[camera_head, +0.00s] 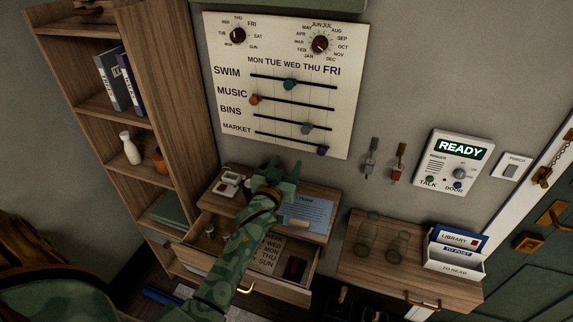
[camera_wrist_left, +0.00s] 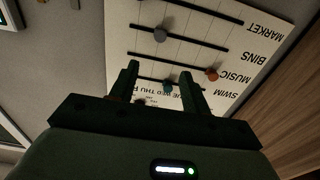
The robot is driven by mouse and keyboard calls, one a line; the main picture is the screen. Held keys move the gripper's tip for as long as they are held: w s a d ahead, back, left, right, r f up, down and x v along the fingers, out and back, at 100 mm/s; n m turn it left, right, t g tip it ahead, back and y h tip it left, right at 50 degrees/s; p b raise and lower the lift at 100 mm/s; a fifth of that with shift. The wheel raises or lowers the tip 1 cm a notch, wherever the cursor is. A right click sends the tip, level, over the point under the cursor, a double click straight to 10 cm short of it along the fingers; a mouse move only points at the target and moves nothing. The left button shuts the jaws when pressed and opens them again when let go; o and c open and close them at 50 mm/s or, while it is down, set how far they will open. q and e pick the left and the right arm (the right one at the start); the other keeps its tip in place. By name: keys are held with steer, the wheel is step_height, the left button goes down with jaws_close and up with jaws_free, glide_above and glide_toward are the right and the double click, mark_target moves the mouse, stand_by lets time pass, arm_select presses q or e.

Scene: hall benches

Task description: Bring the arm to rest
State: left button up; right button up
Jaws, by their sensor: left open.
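My left arm (camera_head: 236,258), green and patterned, reaches up from the bottom of the head view across an open drawer (camera_head: 292,292). My left gripper (camera_head: 280,167) is over the small wooden shelf top (camera_head: 325,236) below the wall board (camera_head: 282,80). In the left wrist view its two dark fingers (camera_wrist_left: 160,80) stand apart with nothing between them. The board's sliders show beyond them, upside down. The gripper appears clear of the board. My right gripper is in neither view.
The open drawer juts out under my arm. A tall bookcase (camera_head: 160,60) stands to the left. A right-hand shelf (camera_head: 365,265) holds two glass jars (camera_head: 367,233) and a letter holder (camera_head: 452,262). Key hooks and a READY panel (camera_head: 458,160) are on the wall; a green door (camera_head: 540,280) is at right.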

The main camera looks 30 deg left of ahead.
arm_select(q)
steer(key=s+d+f+m+g, duration=0.2)
steer(key=s+m+g, duration=0.3)
steer(key=s, duration=0.9)
steer(key=s+d+f+m+g, duration=0.2)
steer(key=s+m+g, duration=0.35)
steer(key=s, duration=0.95)
steer(key=s+d+f+g+h+b, duration=0.1)
steer(key=f+b, duration=0.2)
steer(key=f, duration=0.8)
steer(key=s+d+f+n+g+b, duration=0.1)
steer(key=d+f+b, duration=0.1)
steer(key=f, duration=0.9)
steer(key=s+d+f+g+h+b, duration=0.1)
steer(key=f+b, duration=0.2)
steer(key=f, duration=0.8)
steer(key=s+f+n+g+h+b, duration=0.1)
steer(key=s+f+n+g+b, duration=0.2)
steer(key=s+f, duration=1.7)
step_height(320, 180, down, 4)
steer(key=b, duration=0.4)
steer(key=shift+s+f+h, duration=0.25)
steer(key=shift+s+h, duration=0.05)
steer(key=shift+h, duration=0.1)
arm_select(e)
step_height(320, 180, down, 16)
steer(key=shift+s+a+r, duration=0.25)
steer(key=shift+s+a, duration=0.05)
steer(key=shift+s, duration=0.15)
